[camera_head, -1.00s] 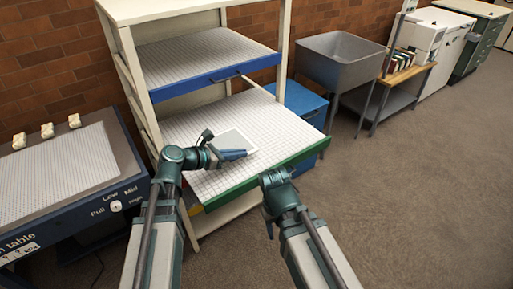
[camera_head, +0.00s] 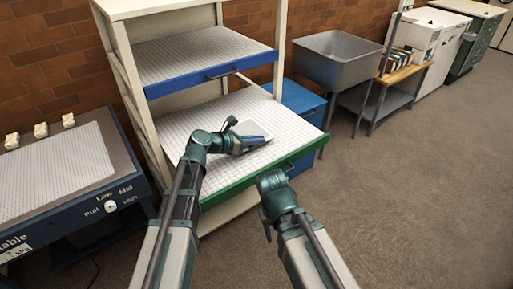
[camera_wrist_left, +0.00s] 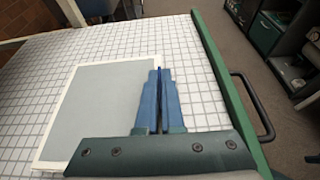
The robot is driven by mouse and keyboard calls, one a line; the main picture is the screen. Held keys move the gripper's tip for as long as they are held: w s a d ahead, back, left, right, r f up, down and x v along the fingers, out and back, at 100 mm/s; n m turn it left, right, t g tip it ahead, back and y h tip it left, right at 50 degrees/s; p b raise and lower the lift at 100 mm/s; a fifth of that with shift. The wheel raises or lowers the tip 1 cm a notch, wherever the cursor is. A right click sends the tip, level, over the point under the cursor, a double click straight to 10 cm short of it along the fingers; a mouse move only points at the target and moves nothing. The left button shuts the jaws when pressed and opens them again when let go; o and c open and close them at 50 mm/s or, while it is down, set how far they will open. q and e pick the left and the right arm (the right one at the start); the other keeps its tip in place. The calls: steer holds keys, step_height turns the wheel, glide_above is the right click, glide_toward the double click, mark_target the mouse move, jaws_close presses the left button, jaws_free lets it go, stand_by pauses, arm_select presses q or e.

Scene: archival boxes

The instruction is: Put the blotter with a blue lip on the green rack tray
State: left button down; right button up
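The blotter (camera_head: 254,128) is a flat grey sheet with a white border, over the white gridded surface of the green rack tray (camera_head: 236,186). In the left wrist view the blotter (camera_wrist_left: 100,105) lies flat at or just above the tray (camera_wrist_left: 190,65); I cannot tell whether it touches. My left gripper (camera_head: 256,140) is at the blotter's near right edge. Its blue fingers (camera_wrist_left: 160,85) are closed with a thin dark blue strip between them, seemingly the blotter's lip, mostly hidden. My right gripper (camera_head: 267,228) is in front of the tray's green edge, its fingers barely visible.
A blue-edged tray (camera_head: 205,60) is above in the same shelf unit. A suction table (camera_head: 60,180) stands at left. A grey sink (camera_head: 335,70) and a wooden-topped bench (camera_head: 405,72) stand at right. The floor at right is clear.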

arm_select(q)
step_height(320, 180, down, 2)
steer(key=shift+f+b, duration=0.1)
steer(key=shift+b, duration=0.45)
arm_select(e)
steer(key=shift+f, duration=0.95)
arm_select(q)
steer(key=c, duration=1.5)
jaws_free()
steer(key=o, duration=0.4)
arm_select(e)
steer(key=shift+f, duration=0.15)
arm_select(q)
steer(key=shift+o, duration=0.2)
steer(key=shift+r, duration=0.2)
steer(key=p+v, duration=0.5)
steer(key=v, duration=0.7)
arm_select(e)
step_height(320, 180, up, 5)
